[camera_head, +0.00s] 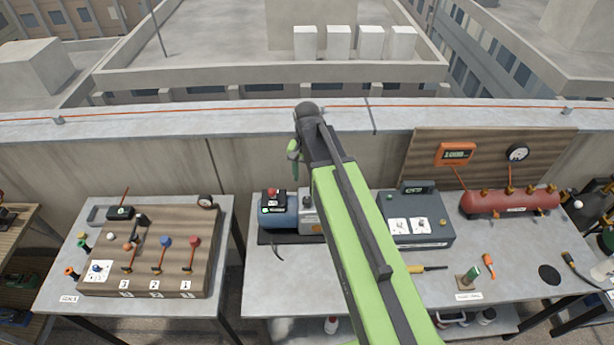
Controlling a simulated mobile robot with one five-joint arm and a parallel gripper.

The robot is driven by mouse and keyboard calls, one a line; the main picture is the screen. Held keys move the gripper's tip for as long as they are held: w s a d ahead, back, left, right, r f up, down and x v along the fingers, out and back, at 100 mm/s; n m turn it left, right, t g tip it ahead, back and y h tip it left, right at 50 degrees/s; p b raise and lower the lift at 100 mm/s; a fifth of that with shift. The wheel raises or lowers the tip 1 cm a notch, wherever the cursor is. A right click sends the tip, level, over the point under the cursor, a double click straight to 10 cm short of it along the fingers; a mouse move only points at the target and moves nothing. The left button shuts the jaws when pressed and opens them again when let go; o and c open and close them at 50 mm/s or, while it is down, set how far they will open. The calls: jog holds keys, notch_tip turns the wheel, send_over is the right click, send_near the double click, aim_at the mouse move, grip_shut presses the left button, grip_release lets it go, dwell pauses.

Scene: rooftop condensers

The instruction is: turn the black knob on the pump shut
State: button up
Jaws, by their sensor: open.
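The pump (284,212) is a blue and grey unit on a dark base on the middle table. It has a black switch box with a red button (272,192) and a green light on its left end. My green arm crosses in front of its right side. I cannot make out the black knob; it may be behind my arm. My gripper (293,152) is small in view at the far end of the arm, above and behind the pump, apart from it. It is open, with nothing seen in it.
A wooden board (190,225) with several valves stands on the left table. A grey instrument box (416,220) is right of my arm. A red tank (510,200) stands farther right. A yellow-handled screwdriver (425,269) lies in front. A concrete parapet (200,122) runs behind the tables.

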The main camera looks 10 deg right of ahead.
notch_tip(320, 180, up, 6)
jog(key=p, duration=0.4)
jog(key=shift+r+p, duration=0.25)
jog(key=shift+p, duration=0.1)
jog(key=f+b, duration=0.6)
jog(key=s+f+b, duration=0.1)
jog(key=f+b, duration=0.2)
jog(key=shift+f, duration=0.25)
jog(key=s+f+n+b, duration=0.5)
jog(key=s+f+b, duration=0.3)
jog(key=f+b, duration=0.3)
jog(key=shift+s+f+b, duration=0.3)
jog(key=shift+s+b, duration=0.05)
jog(key=shift+b, duration=0.2)
